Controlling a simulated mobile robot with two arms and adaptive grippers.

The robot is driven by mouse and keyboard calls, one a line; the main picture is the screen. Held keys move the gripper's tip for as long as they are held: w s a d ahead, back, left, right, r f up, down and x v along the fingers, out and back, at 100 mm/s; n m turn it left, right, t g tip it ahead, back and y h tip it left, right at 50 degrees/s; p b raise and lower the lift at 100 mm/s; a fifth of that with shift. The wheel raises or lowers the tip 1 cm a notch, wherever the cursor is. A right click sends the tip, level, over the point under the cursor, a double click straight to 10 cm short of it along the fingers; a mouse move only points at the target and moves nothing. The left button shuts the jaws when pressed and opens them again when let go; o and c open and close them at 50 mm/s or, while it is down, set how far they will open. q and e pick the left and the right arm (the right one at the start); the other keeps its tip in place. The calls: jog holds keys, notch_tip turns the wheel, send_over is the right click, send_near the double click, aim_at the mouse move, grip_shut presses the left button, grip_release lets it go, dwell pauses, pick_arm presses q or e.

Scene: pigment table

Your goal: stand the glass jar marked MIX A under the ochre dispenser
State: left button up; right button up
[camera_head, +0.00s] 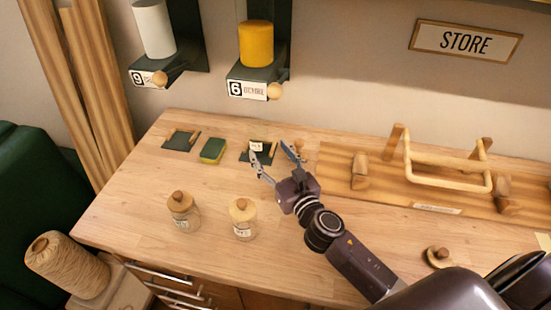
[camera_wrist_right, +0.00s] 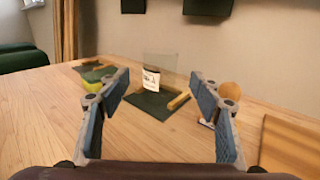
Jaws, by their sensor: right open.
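The ochre dispenser (camera_head: 256,45) is a yellow cylinder on a dark wall bracket with a label "6 OCHRE". A dark mat (camera_head: 245,156) lies on the table below it. A clear glass jar (camera_wrist_right: 160,70) with a white label stands upright on that mat (camera_wrist_right: 145,112); the label's text is too small to read surely. In the head view mostly its label (camera_head: 256,146) shows. My right gripper (camera_head: 269,149) is open, its fingers pointing towards the jar, which stands beyond the fingertips in the wrist view. My left gripper is not in view.
A white dispenser (camera_head: 153,30) hangs to the left, above another mat (camera_head: 170,144). A green sponge (camera_head: 212,151) lies between the mats. Two lidded jars (camera_head: 182,212) (camera_head: 242,219) stand nearer the front. A wooden rack (camera_head: 390,185) fills the right. The left front is free.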

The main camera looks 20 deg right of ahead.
jog(key=shift+s+d, duration=0.15)
jog(key=shift+s, duration=1.3)
